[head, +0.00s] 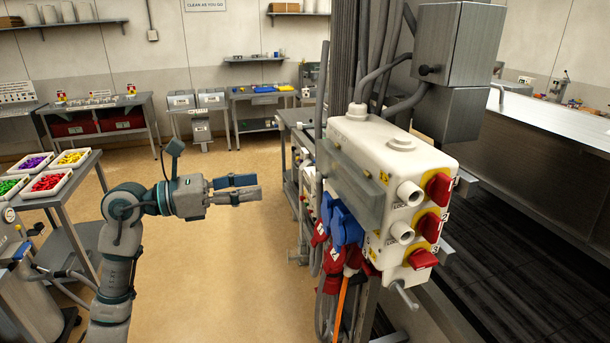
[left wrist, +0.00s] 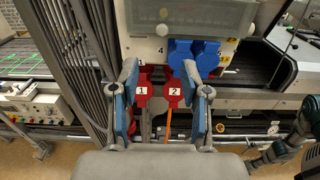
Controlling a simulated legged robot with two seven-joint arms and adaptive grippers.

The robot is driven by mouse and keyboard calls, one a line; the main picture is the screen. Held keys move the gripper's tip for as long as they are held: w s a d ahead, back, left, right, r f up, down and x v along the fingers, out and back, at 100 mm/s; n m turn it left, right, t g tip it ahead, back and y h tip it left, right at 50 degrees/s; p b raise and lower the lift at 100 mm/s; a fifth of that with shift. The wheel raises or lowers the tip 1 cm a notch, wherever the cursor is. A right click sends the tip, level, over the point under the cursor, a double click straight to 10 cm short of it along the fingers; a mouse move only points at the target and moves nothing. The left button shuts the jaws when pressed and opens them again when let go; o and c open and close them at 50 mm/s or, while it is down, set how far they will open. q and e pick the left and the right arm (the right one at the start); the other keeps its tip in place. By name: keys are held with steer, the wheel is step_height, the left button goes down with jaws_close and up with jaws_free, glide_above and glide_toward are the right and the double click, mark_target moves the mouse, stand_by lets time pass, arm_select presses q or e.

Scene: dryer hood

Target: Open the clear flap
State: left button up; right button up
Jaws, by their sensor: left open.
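The clear flap (head: 352,182) is a see-through panel on the side of the white electrical box (head: 400,150) that faces my left gripper. It appears down against the box, above the blue sockets (head: 345,225). In the left wrist view the flap (left wrist: 190,18) is at the top, and the blue sockets (left wrist: 194,57) hang just below it. My left gripper (head: 258,187) is open and empty, left of the box and apart from it. In the left wrist view its two fingers (left wrist: 161,75) frame red plugs labelled 1 and 2 (left wrist: 158,91).
Red switches (head: 437,188) and white sockets are on the box's right face. Grey cables and conduits (head: 370,50) rise behind it. Red plugs and an orange cable (head: 342,305) hang below. The floor (head: 235,270) between my left arm and the box is clear.

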mark_target(338, 178)
arm_select(q)
steer(key=p+x, duration=0.2)
steer(key=x, duration=1)
steer(key=shift+s+d, duration=0.1)
jaws_close()
